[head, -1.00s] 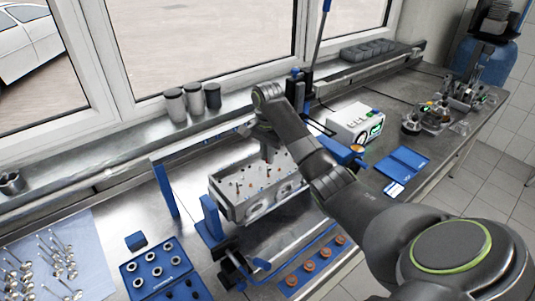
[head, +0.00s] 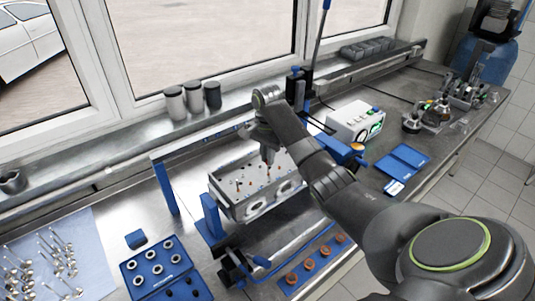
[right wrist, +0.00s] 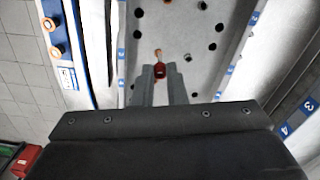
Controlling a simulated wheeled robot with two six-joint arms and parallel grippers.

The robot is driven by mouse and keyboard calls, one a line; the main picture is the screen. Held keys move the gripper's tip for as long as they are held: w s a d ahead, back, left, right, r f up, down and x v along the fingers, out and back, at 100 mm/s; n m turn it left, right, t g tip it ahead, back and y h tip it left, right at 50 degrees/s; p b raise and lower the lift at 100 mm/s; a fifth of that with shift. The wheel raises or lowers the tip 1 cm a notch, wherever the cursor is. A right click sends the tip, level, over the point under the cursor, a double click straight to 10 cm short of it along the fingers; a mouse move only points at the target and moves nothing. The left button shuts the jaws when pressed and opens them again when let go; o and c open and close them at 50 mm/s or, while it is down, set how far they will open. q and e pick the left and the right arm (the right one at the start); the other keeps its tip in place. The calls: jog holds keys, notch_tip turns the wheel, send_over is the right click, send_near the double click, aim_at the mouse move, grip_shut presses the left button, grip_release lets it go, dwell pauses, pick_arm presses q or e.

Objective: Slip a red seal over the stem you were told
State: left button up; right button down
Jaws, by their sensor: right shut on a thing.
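My right gripper (head: 268,158) points down over the grey cylinder head (head: 245,212), which sits in a blue stand. In the right wrist view its fingers (right wrist: 160,74) are shut on a small red seal (right wrist: 160,70). A copper-coloured stem (right wrist: 158,53) shows just beyond the seal; I cannot tell whether the seal touches it. Several thin stems (head: 250,182) stand up from the head's top face. In the wrist view the head's face (right wrist: 180,50) has several dark holes. My left gripper is not in view.
A blue strip with several copper-coloured rings (head: 325,250) lies in front of the head. A blue tray (head: 135,268) of rings and a cloth (head: 85,235) with valves lie at left. A white device (head: 352,122) stands at right behind my arm.

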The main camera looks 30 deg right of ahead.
jog(key=shift+f, duration=0.45)
jog(key=c, duration=1.4)
grip_release()
